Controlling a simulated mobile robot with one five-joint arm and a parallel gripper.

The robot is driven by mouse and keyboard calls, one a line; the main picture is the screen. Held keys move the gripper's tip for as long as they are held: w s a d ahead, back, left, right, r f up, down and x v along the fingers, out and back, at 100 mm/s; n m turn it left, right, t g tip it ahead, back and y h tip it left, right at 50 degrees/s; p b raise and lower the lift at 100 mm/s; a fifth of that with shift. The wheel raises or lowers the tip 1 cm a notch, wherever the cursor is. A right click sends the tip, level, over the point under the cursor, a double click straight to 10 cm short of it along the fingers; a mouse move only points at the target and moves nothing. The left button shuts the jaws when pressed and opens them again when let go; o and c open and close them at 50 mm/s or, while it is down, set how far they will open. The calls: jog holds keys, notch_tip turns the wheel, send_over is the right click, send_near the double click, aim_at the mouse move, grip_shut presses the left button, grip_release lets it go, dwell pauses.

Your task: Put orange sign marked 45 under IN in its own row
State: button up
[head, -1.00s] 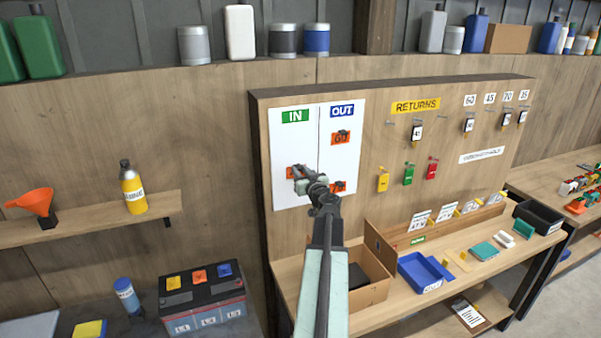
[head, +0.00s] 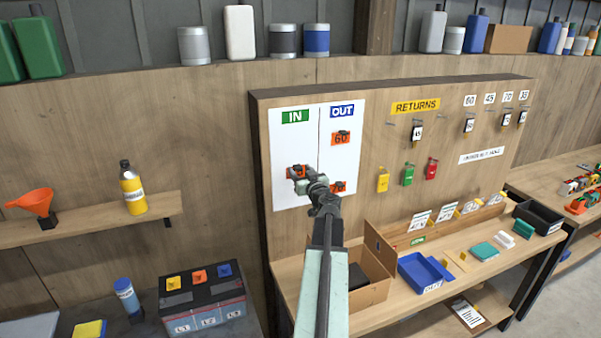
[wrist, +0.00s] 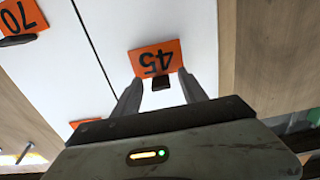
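The orange sign marked 45 (wrist: 155,57) is on the white board under the blank-looking IN column, below the green IN label (head: 295,115). It looks upside down in the wrist view and has a dark knob on its front. In the head view the sign (head: 291,173) is partly hidden by my gripper (head: 299,173). In the wrist view my gripper (wrist: 160,78) has its fingers apart on either side of the knob, with gaps visible. Under OUT (head: 342,111), orange sign 60 (head: 341,139) hangs higher and orange sign 70 (head: 338,187) lower.
Keys and tags hang under RETURNS (head: 415,106) to the right. A bench below holds an open wooden box (head: 372,293) and a blue tray (head: 420,272). The IN column's upper part is clear.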

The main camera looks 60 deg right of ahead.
jog(key=o, duration=0.5)
jog(key=shift+s, duration=0.1)
jog(key=shift+v, duration=3.4)
